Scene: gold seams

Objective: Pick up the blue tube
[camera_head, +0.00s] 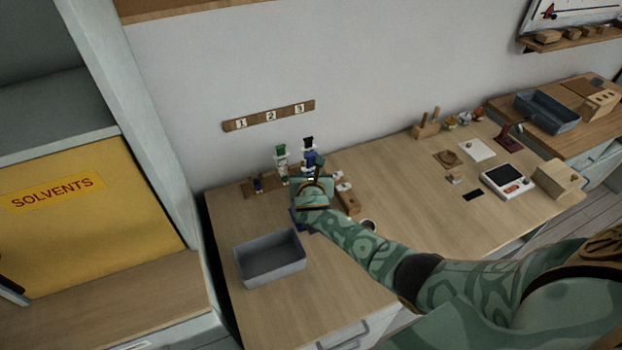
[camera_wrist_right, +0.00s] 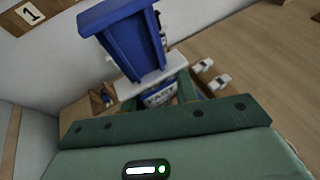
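In the right wrist view the blue tube (camera_wrist_right: 130,45) is large, with a white collar and a lettered label below. My right gripper (camera_head: 313,182) is at the tube and partly hides its lower part. In the wrist view my right gripper's green fingers (camera_wrist_right: 160,98) lie on both sides of the labelled part; whether they press on it is unclear. My left gripper is not in view.
A green-topped tube (camera_head: 281,165) stands close left of the blue one. A small blue item (camera_head: 257,185) is farther left. A grey bin (camera_head: 270,257) sits at the front left. A wooden block with white pieces (camera_head: 346,195) is just right. The bench middle is clear.

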